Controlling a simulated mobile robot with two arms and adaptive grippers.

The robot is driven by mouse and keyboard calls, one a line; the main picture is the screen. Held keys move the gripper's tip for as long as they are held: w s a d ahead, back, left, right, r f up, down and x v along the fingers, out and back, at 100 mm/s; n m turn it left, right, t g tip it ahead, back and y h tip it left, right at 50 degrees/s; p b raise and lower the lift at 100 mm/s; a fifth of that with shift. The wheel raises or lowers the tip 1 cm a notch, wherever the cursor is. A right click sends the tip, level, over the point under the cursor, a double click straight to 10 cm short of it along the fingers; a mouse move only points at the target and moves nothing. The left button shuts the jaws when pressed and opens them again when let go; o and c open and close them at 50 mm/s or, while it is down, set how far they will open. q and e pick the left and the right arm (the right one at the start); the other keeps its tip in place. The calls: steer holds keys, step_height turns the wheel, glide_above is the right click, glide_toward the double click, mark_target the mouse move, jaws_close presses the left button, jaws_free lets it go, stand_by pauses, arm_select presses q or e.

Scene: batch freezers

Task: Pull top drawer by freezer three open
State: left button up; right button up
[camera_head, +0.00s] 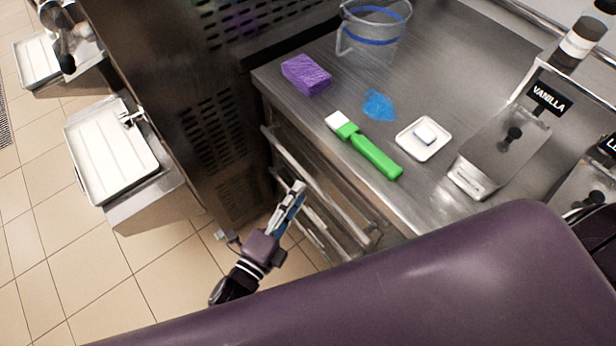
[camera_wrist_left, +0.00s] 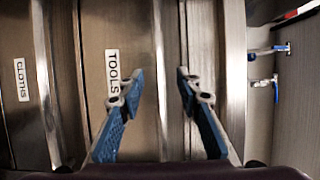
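The metal drawer stack sits under the steel counter in the head view, with long bar handles across its front. The top drawer's handle (camera_head: 318,180) runs just below the counter edge. In the left wrist view the drawer front labelled TOOLS (camera_wrist_left: 95,30) is beside one labelled CLOTHS (camera_wrist_left: 18,100). My left gripper (camera_head: 297,190) is in front of the drawers, close to the handles. In the left wrist view its blue-padded fingers (camera_wrist_left: 157,90) are apart, with a bright metal bar (camera_wrist_left: 157,40) showing between them. Contact cannot be told. My right gripper is not in view.
A tall vented freezer (camera_head: 190,110) stands left of the drawers. Tiled floor lies below.

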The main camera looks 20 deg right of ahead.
mark_target(308, 181)
arm_select(q)
steer(key=b+x, duration=0.1)
steer(key=x, duration=0.5)
steer(key=shift+d, duration=0.1)
jaws_close()
